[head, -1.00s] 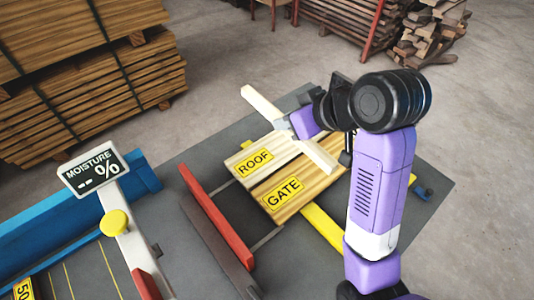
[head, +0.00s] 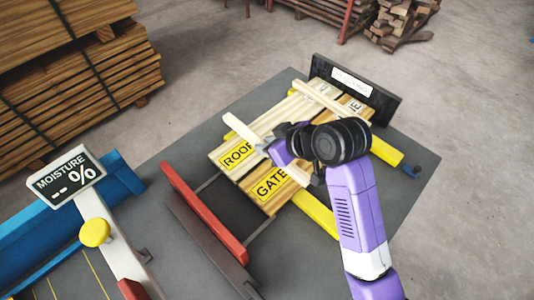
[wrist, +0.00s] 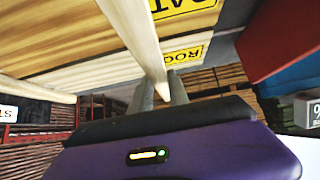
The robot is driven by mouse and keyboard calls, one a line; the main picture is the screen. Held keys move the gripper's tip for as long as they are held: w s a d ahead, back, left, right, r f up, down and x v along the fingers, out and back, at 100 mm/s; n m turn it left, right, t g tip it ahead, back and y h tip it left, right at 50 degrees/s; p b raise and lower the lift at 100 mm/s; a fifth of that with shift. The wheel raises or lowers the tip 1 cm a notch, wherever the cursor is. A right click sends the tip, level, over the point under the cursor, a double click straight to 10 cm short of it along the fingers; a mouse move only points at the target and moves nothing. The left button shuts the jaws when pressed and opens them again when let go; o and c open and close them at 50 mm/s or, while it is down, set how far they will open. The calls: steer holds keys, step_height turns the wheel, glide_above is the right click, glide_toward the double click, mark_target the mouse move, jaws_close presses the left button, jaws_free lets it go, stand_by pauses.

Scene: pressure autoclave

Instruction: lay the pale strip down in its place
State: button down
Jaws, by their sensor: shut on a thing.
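My gripper (head: 266,150) is shut on a pale strip (head: 238,127) near its middle. The strip lies crosswise over the near part of the boards, close to the yellow ROOF and GATE labels, and its left end sticks out past them. In the wrist view the strip (wrist: 135,28) runs down into the fingers (wrist: 160,92). I cannot tell whether it touches the boards. A second pale strip (head: 325,98) lies across the boards' far part; its end (wrist: 35,89) shows in the wrist view. The ROOF board (head: 228,156) and GATE board (head: 258,195) lie side by side, partly hidden by my arm.
A black upright plate (head: 378,99) with a white label stands at the boards' far end. Yellow bars (head: 318,214) run beneath the boards. A red rail (head: 203,212) stands left of them, and a moisture sign (head: 68,178) further left. Lumber stacks stand behind.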

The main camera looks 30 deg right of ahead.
mark_target(267, 163)
steer(key=shift+f, duration=2.2)
steer(key=shift+f, duration=0.25)
steer(key=c, duration=1.3)
jaws_free()
steer(key=shift+o, duration=0.2)
steer(key=shift+s+r, duration=0.2)
steer(key=shift+r, duration=0.25)
steer(key=v, duration=1.1)
steer(key=shift+s+d+r, duration=0.1)
steer(key=shift+s+r, duration=0.1)
